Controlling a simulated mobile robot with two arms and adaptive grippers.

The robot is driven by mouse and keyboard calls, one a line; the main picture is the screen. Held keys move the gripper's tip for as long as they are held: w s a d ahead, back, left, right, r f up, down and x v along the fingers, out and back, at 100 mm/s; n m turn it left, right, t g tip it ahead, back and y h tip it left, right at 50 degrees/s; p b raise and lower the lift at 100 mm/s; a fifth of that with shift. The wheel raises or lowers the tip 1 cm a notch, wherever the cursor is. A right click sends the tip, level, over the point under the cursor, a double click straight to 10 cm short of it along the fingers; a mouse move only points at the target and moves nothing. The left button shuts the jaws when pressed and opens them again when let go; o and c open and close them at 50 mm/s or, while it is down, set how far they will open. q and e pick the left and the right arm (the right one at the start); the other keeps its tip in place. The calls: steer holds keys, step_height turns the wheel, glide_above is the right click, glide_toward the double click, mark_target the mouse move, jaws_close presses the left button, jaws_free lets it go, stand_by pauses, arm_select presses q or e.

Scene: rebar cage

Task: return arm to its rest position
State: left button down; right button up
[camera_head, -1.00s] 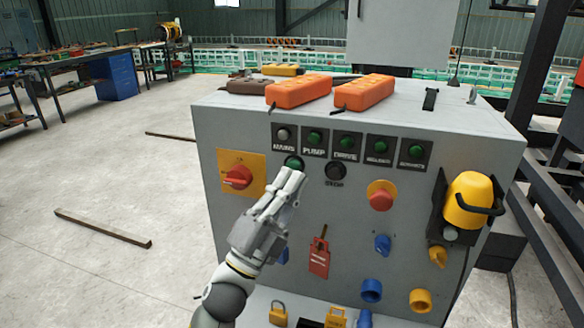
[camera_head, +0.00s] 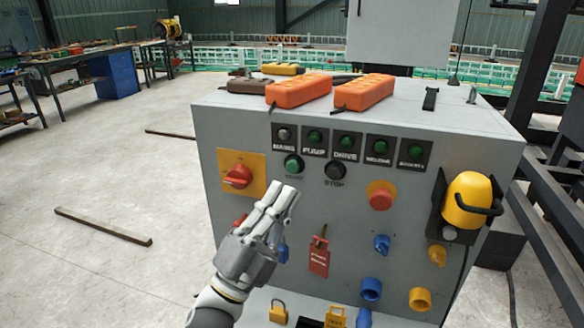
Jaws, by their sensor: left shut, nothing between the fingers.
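My left gripper (camera_head: 284,194) is shut and empty in front of the grey control cabinet (camera_head: 340,235). Its fingertips are a little below the green start button (camera_head: 293,164), which shows fully. The black stop button (camera_head: 335,171) is to the right of it. The fingers and wrist hide part of the panel's lower left, including part of a red item and a blue item. My right gripper is not in view.
Panel parts near the hand are the red rotary switch (camera_head: 238,176), a red tag (camera_head: 319,257) and a red mushroom button (camera_head: 381,196). Two orange pendants (camera_head: 299,90) lie on the cabinet top. Open floor (camera_head: 120,185) is to the left, with a loose bar (camera_head: 103,227).

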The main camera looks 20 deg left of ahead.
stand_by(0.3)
arm_select(q)
steer(key=s+a+f+n+g+y, duration=0.1)
steer(key=a+f+n+g+y, duration=0.3)
steer(key=f+n+y, duration=0.45)
steer(key=a+f+n+g+y, duration=0.4)
steer(key=a+f+n, duration=0.15)
steer(key=f, duration=0.65)
steer(key=s+d+f+n+g+h, duration=0.25)
steer(key=s+f+n+g, duration=0.25)
steer(key=s+f+g, duration=1.1)
steer(key=s+f+t, duration=0.1)
steer(key=s+f, duration=0.3)
steer(key=f, duration=0.9)
steer(key=s+f+t, duration=0.1)
steer(key=s+f, duration=0.2)
steer(key=f, duration=1.1)
steer(key=s+a+f+y+p, duration=0.1)
steer(key=s+a+f, duration=0.1)
steer(key=s+f, duration=1.3)
steer(key=shift+s+a+m+g+p, duration=0.2)
steer(key=shift+s+m+g+p, duration=0.15)
steer(key=shift+s, duration=0.65)
